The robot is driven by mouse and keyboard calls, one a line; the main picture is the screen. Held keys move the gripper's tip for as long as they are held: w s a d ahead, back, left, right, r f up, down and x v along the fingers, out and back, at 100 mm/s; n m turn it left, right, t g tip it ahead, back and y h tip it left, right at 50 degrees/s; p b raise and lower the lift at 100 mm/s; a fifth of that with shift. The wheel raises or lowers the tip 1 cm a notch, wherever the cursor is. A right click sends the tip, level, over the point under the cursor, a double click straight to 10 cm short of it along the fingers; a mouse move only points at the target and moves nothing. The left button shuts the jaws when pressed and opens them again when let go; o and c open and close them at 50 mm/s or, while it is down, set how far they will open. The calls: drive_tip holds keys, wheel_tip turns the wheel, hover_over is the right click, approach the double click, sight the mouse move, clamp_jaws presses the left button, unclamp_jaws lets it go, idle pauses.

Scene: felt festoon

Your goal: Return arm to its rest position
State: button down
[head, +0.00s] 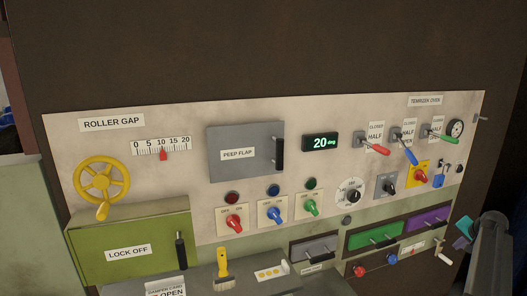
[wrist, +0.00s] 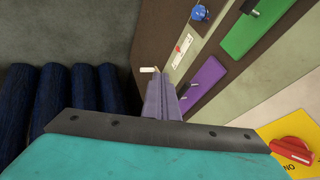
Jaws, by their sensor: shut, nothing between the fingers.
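My gripper (wrist: 162,88) shows in the wrist view with its two grey fingers together and nothing between them. It points along the control panel, with the purple handle plate (wrist: 203,85) just to its right. In the head view my arm (head: 492,250) is at the right edge, beside the lower right end of the panel (head: 310,165). Its teal parts are near the purple plate (head: 428,220). Whether the gripper touches anything is hard to tell.
The panel carries a yellow handwheel (head: 102,181), a grey peep flap (head: 240,153), several switches and red, blue and green levers. A green lock-off box (head: 130,246) juts out at lower left. Dark blue rolls (wrist: 60,95) lie left of my gripper in the wrist view.

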drive_tip(key=a+f+n+g+y, duration=0.2)
drive_tip(key=a+f+n, duration=0.1)
drive_tip(key=a+f, duration=1.5)
drive_tip(key=s+a+f+n+g+y, duration=0.1)
drive_tip(key=s+a+f+n+g, duration=0.15)
drive_tip(key=a+f, duration=0.6)
drive_tip(key=s+a+f+n+g+y, duration=0.1)
drive_tip(key=s+a+f, duration=0.35)
drive_tip(key=a, duration=0.75)
drive_tip(key=s+a+f+n+g, duration=0.2)
drive_tip(key=s+a+f, duration=0.2)
drive_tip(key=s+a, duration=0.4)
drive_tip(key=s+a+f+n+g, duration=0.2)
drive_tip(key=s+a+f, duration=0.2)
drive_tip(key=s+a, duration=0.4)
drive_tip(key=s+a+f+n+g+h, duration=0.1)
drive_tip(key=s+a+f+n+g, duration=0.2)
drive_tip(key=s, duration=1.5)
drive_tip(key=a+f, duration=0.2)
drive_tip(key=a, duration=0.3)
drive_tip(key=shift+a, duration=0.15)
